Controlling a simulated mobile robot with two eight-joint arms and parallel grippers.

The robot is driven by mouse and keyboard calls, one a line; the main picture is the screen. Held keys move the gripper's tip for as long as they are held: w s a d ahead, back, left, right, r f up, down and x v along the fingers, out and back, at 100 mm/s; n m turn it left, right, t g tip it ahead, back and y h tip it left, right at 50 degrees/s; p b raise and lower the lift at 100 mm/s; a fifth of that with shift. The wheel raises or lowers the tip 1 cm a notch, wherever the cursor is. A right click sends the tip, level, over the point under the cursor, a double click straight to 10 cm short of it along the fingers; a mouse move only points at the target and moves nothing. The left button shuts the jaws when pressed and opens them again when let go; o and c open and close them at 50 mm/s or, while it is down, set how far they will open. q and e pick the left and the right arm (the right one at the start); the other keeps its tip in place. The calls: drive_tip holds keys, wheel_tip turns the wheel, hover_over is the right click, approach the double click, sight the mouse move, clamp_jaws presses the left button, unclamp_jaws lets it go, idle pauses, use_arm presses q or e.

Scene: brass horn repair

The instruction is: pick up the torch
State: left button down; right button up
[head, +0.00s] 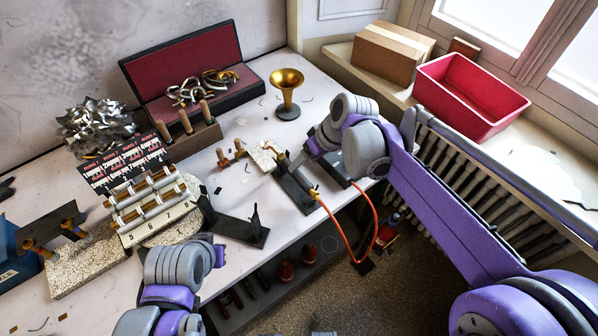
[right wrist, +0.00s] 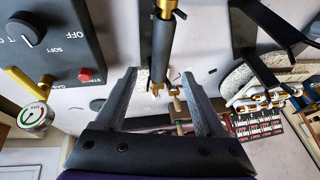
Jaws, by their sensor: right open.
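The torch (right wrist: 161,48) has a black handle with brass fittings. In the head view the torch (head: 299,176) lies over a dark base at the table's right edge, with an orange hose (head: 338,226) running from its near end. My right gripper (right wrist: 160,76) is open. In the right wrist view its two fingers stand on either side of the torch's brass nozzle end, with clear gaps on both sides. In the head view my right wrist hides part of the area beyond the torch. My left arm shows at lower left, but its jaws cannot be made out.
A dark control box (right wrist: 45,42) with a knob and red button is beside the torch, near a gauge (right wrist: 33,117). A black two-post stand (head: 236,229) stands left of the torch.

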sight(297, 171)
drive_tip(key=x, duration=0.8)
drive_tip(key=shift+f, duration=0.3)
idle(0.4)
clamp_jaws()
idle(0.4)
